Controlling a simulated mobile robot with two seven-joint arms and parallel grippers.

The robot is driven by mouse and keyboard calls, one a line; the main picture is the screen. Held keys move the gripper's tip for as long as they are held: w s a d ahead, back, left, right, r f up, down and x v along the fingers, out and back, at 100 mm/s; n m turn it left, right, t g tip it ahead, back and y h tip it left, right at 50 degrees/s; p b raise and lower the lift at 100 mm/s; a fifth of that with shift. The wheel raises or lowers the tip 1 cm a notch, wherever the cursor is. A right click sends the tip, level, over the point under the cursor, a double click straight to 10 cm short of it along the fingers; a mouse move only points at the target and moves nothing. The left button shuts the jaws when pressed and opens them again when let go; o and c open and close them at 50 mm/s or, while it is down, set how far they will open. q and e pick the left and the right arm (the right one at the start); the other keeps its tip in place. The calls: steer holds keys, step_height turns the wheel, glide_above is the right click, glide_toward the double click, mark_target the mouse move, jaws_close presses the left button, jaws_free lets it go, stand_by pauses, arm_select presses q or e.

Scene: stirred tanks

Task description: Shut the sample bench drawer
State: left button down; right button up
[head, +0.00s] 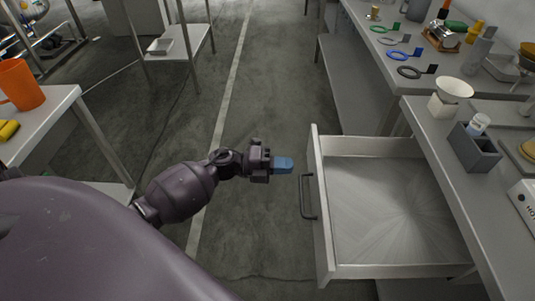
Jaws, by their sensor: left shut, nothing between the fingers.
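The sample bench drawer (321,225) stands pulled out from the bench at the right, and its inside looks empty. Its dark bar handle (304,196) is on the front panel, facing left. My left gripper (290,164) is shut and empty, its blue fingertips pointing right. It is just left of the drawer front, near the handle's upper end in the picture; whether it touches anything I cannot tell. My right gripper is not in view.
The sample bench (408,112) carries a grey holder (474,148) with a bottle and a white bowl (454,88). An orange mug (20,85) and a yellow object (8,130) are on a left table. The floor (262,240) left of the drawer is clear.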

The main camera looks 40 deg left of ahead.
mark_target(311, 166)
arm_select(q)
steer(key=shift+x, duration=2.25)
steer(key=shift+w+d, duration=0.15)
steer(key=shift+d, duration=0.05)
steer(key=b+x, duration=0.1)
steer(key=x, duration=1.2)
steer(key=b+x, duration=0.2)
steer(key=x, duration=1.1)
steer(key=shift+w+d+f, duration=0.1)
steer(key=shift+w+f, duration=0.05)
steer(key=shift+f, duration=0.1)
steer(key=shift+w+d+r, duration=0.1)
steer(key=shift+w+d, duration=0.3)
steer(key=shift+d, duration=0.15)
steer(key=shift+r, duration=0.3)
steer(key=shift+d+r, duration=0.1)
steer(key=shift+r, duration=0.05)
